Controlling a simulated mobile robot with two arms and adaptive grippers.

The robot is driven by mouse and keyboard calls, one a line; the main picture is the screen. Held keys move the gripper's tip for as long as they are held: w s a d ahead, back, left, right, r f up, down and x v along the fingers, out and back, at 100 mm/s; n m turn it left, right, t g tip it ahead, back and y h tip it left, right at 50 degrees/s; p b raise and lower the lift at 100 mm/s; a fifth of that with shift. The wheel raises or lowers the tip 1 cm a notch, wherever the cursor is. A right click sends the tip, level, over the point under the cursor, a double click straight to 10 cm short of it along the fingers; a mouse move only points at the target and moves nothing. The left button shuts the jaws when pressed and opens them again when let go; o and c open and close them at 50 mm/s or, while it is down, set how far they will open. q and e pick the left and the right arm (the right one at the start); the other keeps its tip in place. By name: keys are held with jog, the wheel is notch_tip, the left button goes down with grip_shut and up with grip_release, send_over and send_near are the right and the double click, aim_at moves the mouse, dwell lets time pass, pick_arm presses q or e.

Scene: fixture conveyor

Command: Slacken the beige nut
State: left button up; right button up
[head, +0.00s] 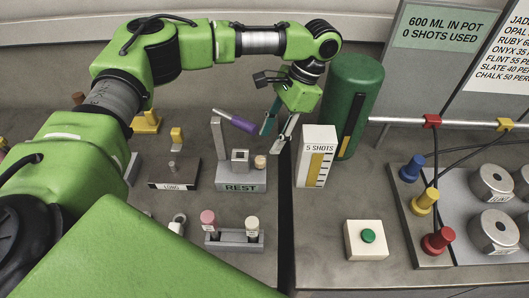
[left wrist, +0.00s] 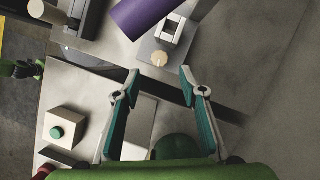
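A small beige round piece (head: 260,161) sits on the right side of the grey block marked REST (head: 240,181); it also shows in the left wrist view (left wrist: 159,59). A beige-topped cylinder (head: 252,223) stands beside a pink one (head: 208,219) in a grey rack (head: 232,242). I cannot tell which is the nut. A purple handle (head: 241,123) slants above the REST block and shows large in the left wrist view (left wrist: 147,14). My left gripper (head: 277,126) is open and empty, above and right of the REST block. My right gripper is not in view.
A white 5 SHOTS box (head: 316,160) and a green cylinder (head: 352,105) stand right of my left gripper. A green button box (head: 367,240), colored knobs (head: 425,200) and metal canisters (head: 495,232) are further right. A dark gap (head: 285,215) splits the bench.

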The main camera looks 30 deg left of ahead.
aim_at(261, 159)
pick_arm(q)
jog(key=p+x, duration=0.1)
jog(key=x, duration=0.6)
jog(key=shift+f, duration=0.15)
jog(key=shift+d, duration=0.1)
grip_shut()
